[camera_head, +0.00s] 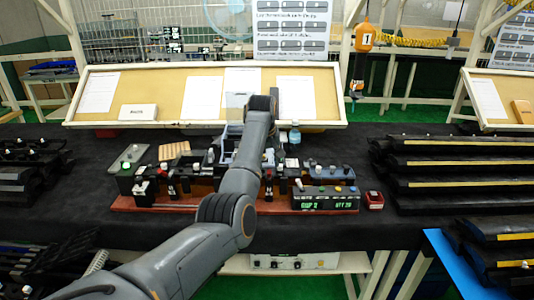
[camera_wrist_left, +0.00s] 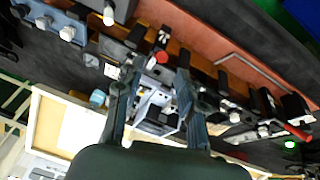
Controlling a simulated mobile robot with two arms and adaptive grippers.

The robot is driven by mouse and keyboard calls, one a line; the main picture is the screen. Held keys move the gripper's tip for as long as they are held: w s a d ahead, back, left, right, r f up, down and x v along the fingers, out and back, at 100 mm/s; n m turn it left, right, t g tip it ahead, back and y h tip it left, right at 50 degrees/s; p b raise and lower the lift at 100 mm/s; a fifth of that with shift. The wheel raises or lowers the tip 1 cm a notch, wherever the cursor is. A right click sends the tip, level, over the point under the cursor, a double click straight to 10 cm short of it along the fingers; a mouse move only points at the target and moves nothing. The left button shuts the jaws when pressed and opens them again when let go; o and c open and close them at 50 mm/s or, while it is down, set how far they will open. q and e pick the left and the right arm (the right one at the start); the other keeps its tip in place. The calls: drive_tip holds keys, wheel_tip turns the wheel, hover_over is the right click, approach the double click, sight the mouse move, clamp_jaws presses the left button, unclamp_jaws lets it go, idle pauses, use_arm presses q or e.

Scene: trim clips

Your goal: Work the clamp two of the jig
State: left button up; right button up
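The jig (camera_head: 200,203) is a reddish-brown base on the dark bench, carrying black blocks and several small clamps. A clamp with a red part (camera_head: 164,168) stands at its left. Which one is clamp two I cannot tell. My left arm crosses the middle of the jig and hides part of it. In the left wrist view my left gripper (camera_wrist_left: 153,82) points at the jig with its two fingers apart. A grey-white bracket-like part (camera_wrist_left: 154,104) shows between them; contact is not clear. A red knob (camera_wrist_left: 162,57) lies just beyond the fingertips. My right gripper is not in view.
A control box with a green display (camera_head: 325,200) sits on the right of the jig, with a small red device (camera_head: 374,200) beside it. A tilted board (camera_head: 330,100) with papers stands behind. Black racks of strips (camera_head: 445,160) fill the bench's right side.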

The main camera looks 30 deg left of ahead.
use_arm(q)
drive_tip(key=v, duration=0.4)
idle(0.4)
